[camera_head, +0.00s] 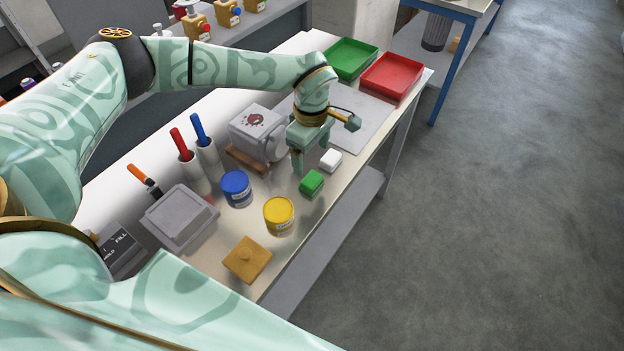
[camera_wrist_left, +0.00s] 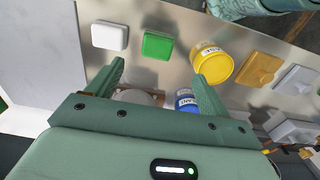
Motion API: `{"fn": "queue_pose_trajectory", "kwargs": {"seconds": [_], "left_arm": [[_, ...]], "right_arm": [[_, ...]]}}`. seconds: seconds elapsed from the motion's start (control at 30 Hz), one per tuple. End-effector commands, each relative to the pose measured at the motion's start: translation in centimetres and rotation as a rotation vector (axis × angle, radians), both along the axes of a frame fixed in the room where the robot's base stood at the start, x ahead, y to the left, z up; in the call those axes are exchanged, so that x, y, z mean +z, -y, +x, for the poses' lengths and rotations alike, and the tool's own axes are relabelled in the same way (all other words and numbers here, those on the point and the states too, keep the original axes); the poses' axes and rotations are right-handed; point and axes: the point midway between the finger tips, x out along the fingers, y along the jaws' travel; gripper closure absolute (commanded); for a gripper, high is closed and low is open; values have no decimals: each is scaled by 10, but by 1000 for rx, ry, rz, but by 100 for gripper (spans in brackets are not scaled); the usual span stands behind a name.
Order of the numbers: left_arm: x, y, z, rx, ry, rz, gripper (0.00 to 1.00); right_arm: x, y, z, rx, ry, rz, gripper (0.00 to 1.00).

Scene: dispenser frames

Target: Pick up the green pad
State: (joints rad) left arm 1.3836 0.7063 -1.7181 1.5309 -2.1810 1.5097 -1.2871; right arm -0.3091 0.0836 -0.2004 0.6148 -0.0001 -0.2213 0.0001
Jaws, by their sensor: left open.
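The green pad (camera_head: 312,183) is a small block lying on the pale table, between a white pad (camera_head: 330,160) and a yellow tub (camera_head: 279,215). In the left wrist view the green pad (camera_wrist_left: 157,45) lies beyond the fingertips, between the white pad (camera_wrist_left: 110,36) and the yellow tub (camera_wrist_left: 211,64). My left gripper (camera_head: 311,165) points down over the table, just behind the green pad in the head view. Its fingers are spread and empty in the left wrist view (camera_wrist_left: 160,70). The pad is apart from both fingers. My right gripper does not show.
A blue tub (camera_head: 236,188) and a grey dispenser (camera_head: 257,132) stand close to the left gripper. A wooden lid (camera_head: 247,260) lies nearer. Green (camera_head: 351,59) and red (camera_head: 391,77) trays sit at the far end. The table's right edge runs close past the pads.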

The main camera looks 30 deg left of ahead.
Motion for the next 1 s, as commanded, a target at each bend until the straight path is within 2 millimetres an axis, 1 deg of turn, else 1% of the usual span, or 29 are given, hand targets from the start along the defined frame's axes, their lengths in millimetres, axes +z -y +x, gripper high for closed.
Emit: {"fn": "queue_pose_trajectory", "kwargs": {"seconds": [0.03, 0.1, 0.2, 0.37, 0.5, 0.6, 0.7, 0.9, 0.93, 0.97, 1.0], "left_arm": [[-14, 0, -1, 1, -3, 0, 20], [-27, 0, 0, 1, -2, 0, 20], [-38, 0, 0, 1, 0, 0, 20], [-50, 0, 1, 2, 0, 0, 20], [-75, -1, 3, 1, -1, -1, 20], [-89, -1, 3, 1, 0, 0, 20], [-95, -2, 3, 1, 0, 1, 20], [-94, -2, 3, 1, 1, 0, 20], [-94, -2, 3, 1, 1, 0, 26], [-94, -2, 3, 1, 1, 0, 34], [-94, -2, 3, 1, 1, 0, 45]], "right_arm": [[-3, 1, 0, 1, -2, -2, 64], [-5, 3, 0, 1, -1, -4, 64], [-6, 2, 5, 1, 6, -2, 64], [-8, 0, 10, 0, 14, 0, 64], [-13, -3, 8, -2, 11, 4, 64], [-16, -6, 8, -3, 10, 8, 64], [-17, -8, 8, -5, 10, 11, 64], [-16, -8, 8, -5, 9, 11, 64], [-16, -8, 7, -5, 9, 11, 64], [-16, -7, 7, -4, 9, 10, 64], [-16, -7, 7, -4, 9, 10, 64]]}}
